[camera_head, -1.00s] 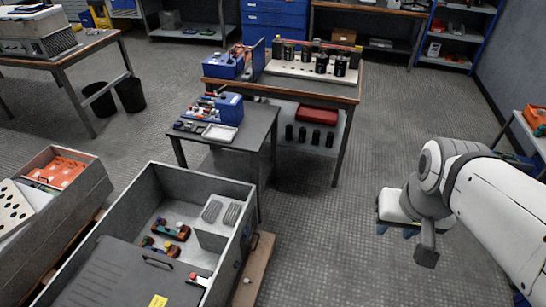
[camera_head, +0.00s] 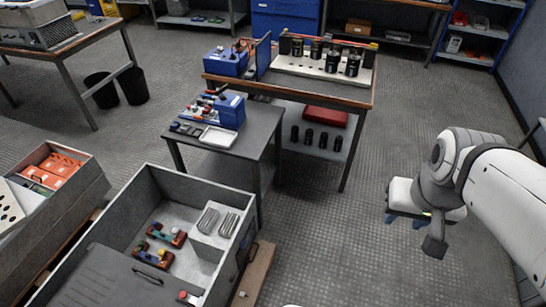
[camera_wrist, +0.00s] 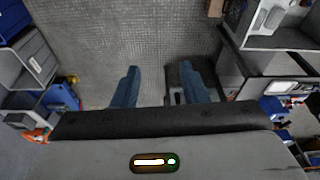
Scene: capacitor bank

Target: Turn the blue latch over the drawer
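My gripper (camera_wrist: 160,86) is open and empty in the wrist view, its two blue fingers well apart over grey floor. In the head view my gripper hangs at the right above bare floor, its blue fingertips partly hidden by its own body. I cannot make out a blue latch in either view. A blue drawer cabinet (camera_head: 283,20) stands at the far back, cut off by the top edge, well away from my gripper. I cannot tell whether it is the task's drawer.
A workbench (camera_head: 366,93) bears black cylinders and a blue box. A small grey table (camera_head: 258,134) stands before it with a blue unit and a white tray. A large open grey bin (camera_head: 205,188) fills the lower left. The floor (camera_head: 320,235) between the bin and my arm is clear.

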